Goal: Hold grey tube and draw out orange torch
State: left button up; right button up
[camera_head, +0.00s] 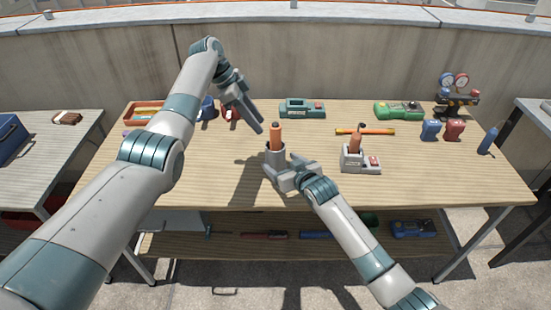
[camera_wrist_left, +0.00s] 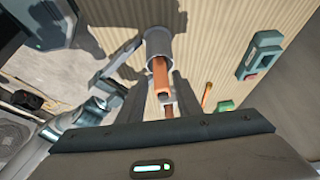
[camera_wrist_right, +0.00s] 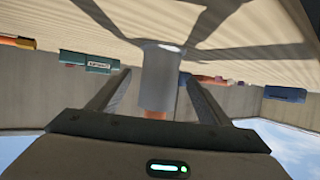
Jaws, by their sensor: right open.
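The grey tube (camera_head: 274,172) stands upright near the middle of the wooden bench. The orange torch (camera_head: 276,133) sits in it, its upper part sticking out of the top. My right gripper (camera_head: 287,175) is low beside the tube. In the right wrist view the grey tube (camera_wrist_right: 160,68) lies between its open fingers, with gaps at both sides. My left gripper (camera_head: 259,129) is above the tube, close to the torch top. In the left wrist view the orange torch (camera_wrist_left: 161,72) lies between its spread fingers. The torch's lower part is hidden inside the tube.
A grey holder (camera_head: 350,162) with an orange-handled item stands to the right. An orange rod (camera_head: 366,131) lies behind it. A teal device (camera_head: 301,108), a green device (camera_head: 398,111) and a gauge set (camera_head: 457,96) are at the back. The front right of the bench is clear.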

aim_at(275, 158)
jog(key=shift+x, duration=2.45)
jog(key=c, duration=1.2)
pick_arm(q)
jog(key=o, duration=0.5)
pick_arm(e)
jog(key=shift+f, duration=0.1)
pick_arm(q)
jog(key=shift+s+d+r+m+t+y, duration=0.8)
jog(key=shift+d+r+m+y, duration=0.35)
jog(key=shift+m, duration=1.75)
jog(key=shift+s+d+r+m+t+y, duration=0.85)
jog(key=shift+r+m, duration=0.45)
jog(key=shift+m, duration=1.6)
jog(key=shift+s+d+r+m+t+y, duration=0.7)
jog(key=shift+d+r+m+y, duration=0.45)
jog(key=shift+m, duration=1.75)
